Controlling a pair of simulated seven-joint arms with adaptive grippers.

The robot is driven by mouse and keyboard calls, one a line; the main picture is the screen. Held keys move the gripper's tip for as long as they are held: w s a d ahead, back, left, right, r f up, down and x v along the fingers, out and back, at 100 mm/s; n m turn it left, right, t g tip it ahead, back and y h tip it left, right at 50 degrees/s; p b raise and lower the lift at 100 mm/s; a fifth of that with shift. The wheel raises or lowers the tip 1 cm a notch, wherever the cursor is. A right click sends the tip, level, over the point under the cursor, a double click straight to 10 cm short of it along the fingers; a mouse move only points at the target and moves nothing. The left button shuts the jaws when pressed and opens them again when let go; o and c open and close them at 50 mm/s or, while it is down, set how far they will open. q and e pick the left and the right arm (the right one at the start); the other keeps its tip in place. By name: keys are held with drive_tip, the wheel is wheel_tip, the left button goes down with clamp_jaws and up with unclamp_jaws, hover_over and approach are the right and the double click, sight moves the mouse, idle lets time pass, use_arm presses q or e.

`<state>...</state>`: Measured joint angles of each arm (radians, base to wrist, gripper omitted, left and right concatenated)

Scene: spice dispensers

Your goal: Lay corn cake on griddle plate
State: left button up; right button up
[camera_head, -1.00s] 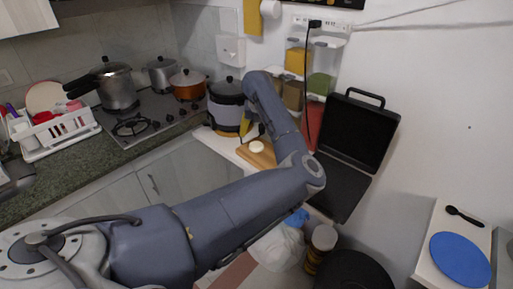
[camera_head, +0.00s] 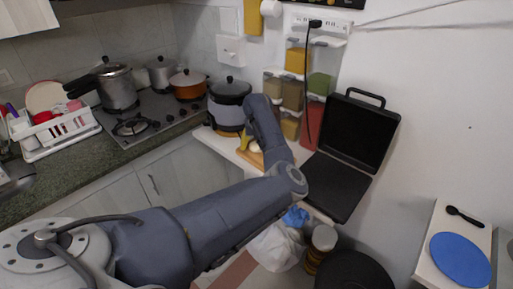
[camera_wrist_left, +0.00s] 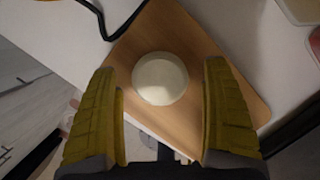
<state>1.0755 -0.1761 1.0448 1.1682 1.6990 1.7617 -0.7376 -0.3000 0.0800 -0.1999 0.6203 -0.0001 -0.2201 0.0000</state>
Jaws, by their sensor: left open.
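The corn cake (camera_wrist_left: 160,79) is a pale round disc lying flat on a wooden board (camera_wrist_left: 232,88). In the head view, my arm partly covers the cake and the board (camera_head: 250,158). My left gripper (camera_wrist_left: 161,75) is open, with one yellow finger on each side of the cake in the wrist view and visible gaps between. Its fingers show small beside the cake in the head view (camera_head: 248,143). The griddle is open, and its black lower griddle plate (camera_head: 335,185) looks bare, right of the board. My right gripper is not in view.
A large cooker (camera_head: 230,105) stands left of the board. Spice dispensers (camera_head: 291,95) hang on the wall behind, and a black cable hangs in front of them. The griddle's raised lid (camera_head: 358,132) stands upright at the back. A blue plate (camera_head: 460,259) is far right.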

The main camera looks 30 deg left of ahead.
use_arm(q)
drive_tip(key=shift+f, duration=0.1)
drive_tip(key=shift+c, duration=0.3)
drive_tip(key=c, duration=1.5)
drive_tip(key=shift+o, duration=0.2)
